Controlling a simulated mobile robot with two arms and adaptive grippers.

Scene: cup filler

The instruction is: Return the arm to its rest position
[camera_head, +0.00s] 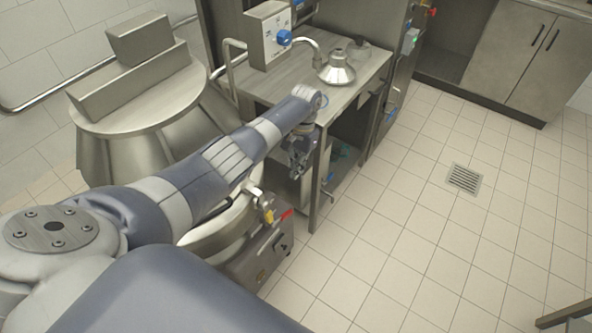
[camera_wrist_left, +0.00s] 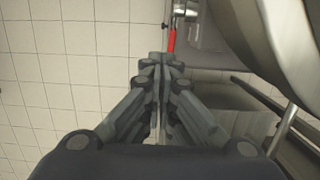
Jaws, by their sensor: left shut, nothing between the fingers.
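My left arm (camera_head: 190,188) reaches from the lower left toward the steel table in the head view. My left gripper (camera_head: 298,172) hangs at its end, pointing down, beside the table's front left leg. In the left wrist view its fingers (camera_wrist_left: 163,62) are shut with nothing between them. Beyond the fingertips, a red handle (camera_wrist_left: 171,40) shows in that view. My right gripper is in neither view.
The steel table (camera_head: 350,88) carries a filler box with a blue knob (camera_head: 284,38) and a steel funnel-shaped part (camera_head: 336,70). A machine with a red handle (camera_head: 287,215) stands below my arm. A large kettle (camera_head: 140,100) is left. Tiled floor (camera_head: 400,220) on the right is clear.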

